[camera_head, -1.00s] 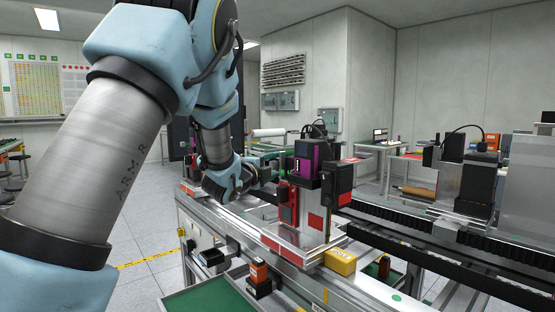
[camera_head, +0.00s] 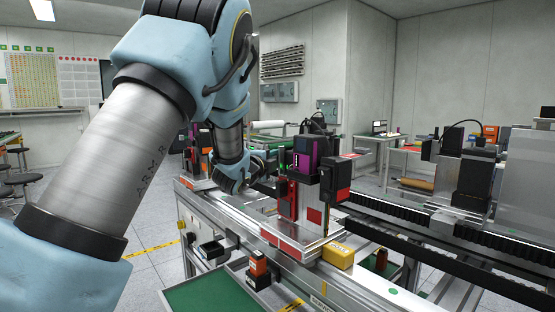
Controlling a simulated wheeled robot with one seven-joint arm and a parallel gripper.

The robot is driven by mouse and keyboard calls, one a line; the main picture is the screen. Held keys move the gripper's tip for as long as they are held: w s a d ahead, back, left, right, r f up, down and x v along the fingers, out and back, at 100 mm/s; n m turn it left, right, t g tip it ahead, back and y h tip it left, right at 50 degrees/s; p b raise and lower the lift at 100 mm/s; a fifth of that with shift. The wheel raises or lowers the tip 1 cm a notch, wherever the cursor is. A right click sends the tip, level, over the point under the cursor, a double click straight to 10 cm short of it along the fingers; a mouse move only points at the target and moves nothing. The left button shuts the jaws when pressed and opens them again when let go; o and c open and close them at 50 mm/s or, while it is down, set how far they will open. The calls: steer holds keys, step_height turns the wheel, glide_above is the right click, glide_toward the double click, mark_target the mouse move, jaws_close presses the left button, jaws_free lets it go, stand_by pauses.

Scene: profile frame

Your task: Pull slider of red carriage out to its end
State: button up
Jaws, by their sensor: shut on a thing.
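The red carriage (camera_head: 287,199) stands upright on the silver rail bench, left of a dark column with a purple block (camera_head: 304,153) on top. My blue and grey arm comes in from the left, and its wrist points down behind the near edge of the bench. My gripper (camera_head: 268,187) lies low, at the left side of the red carriage. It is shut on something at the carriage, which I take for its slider. The fingertips and the slider are small and mostly hidden, so how far the slider is out cannot be told.
A yellow block (camera_head: 338,256) sits at the bench front, right of the carriage. A black and orange device (camera_head: 258,270) stands below it, beside an open green tray (camera_head: 212,297). A dark rail (camera_head: 420,236) runs to the right. Another red and black unit (camera_head: 203,146) stands behind my arm.

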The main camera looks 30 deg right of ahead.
jaws_close()
stand_by(0.8)
